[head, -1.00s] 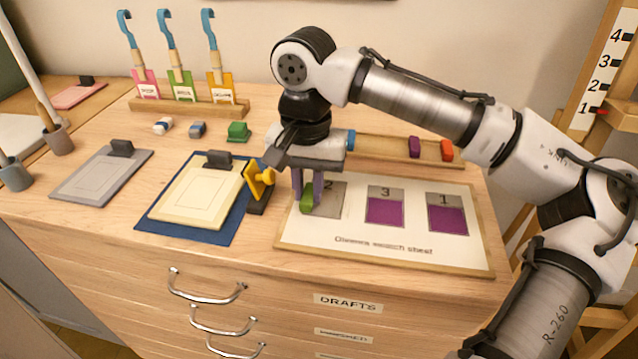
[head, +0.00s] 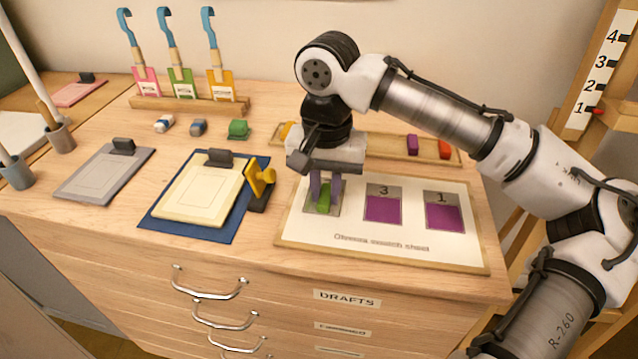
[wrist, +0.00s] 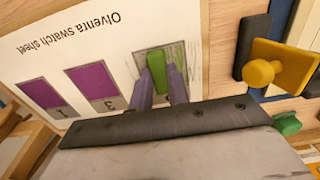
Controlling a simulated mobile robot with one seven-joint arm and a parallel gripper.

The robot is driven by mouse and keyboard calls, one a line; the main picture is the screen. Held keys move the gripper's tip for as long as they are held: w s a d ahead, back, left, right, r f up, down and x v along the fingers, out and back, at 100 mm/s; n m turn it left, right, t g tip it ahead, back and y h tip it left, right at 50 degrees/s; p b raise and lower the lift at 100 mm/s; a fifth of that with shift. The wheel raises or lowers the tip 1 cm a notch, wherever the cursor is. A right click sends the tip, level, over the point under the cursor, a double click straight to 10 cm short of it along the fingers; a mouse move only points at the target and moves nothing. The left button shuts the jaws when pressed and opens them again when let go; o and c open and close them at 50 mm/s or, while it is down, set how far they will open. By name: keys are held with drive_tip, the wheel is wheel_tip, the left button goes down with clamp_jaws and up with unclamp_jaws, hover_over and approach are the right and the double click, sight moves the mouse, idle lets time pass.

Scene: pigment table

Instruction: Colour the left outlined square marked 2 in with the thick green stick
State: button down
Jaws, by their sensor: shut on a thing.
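My gripper (head: 323,203) is shut on the thick green stick (head: 323,198), held upright over the left outlined square marked 2 (head: 335,212) on the swatch sheet (head: 300,238). In the wrist view the stick (wrist: 157,70) stands between my two fingers, over the middle of that square (wrist: 185,62). The stick's lower end seems at the sheet, though contact is not clear. My fingers hide part of the square and its number.
Squares 3 (head: 383,209) and 1 (head: 444,217) are purple inside. A yellow-handled stamp (head: 260,180) stands close left of the sheet, beside a blue clipboard (head: 190,233). Behind my gripper is a tray (head: 375,145) with purple and orange sticks.

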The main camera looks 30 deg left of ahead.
sight(307, 200)
drive_tip(key=shift+w+d+r+p, duration=0.1)
drive_tip(key=shift+w+d+p, duration=0.1)
drive_tip(key=shift+d, duration=0.4)
drive_tip(key=shift+w+d+p, duration=0.15)
drive_tip(key=shift+d, duration=0.45)
drive_tip(key=shift+a+p, duration=0.1)
drive_tip(key=shift+p, duration=0.2)
drive_tip(key=shift+s+a+f+p, duration=0.15)
drive_tip(key=shift+s+a+p, duration=0.1)
drive_tip(key=shift+a, duration=0.4)
drive_tip(key=shift+s+a+f+p, duration=0.1)
drive_tip(key=shift+s+a, duration=0.15)
drive_tip(key=shift+a, duration=0.4)
drive_tip(key=shift+s+a+r+p, duration=0.1)
drive_tip(key=shift+s+a+p, duration=0.15)
drive_tip(key=shift+a, duration=0.45)
drive_tip(key=shift+s+a+p, duration=0.1)
drive_tip(key=shift+a+p, duration=0.15)
drive_tip(key=shift+a, duration=0.4)
wheel_tip(307, 200, up, 7)
drive_tip(key=p, duration=0.7)
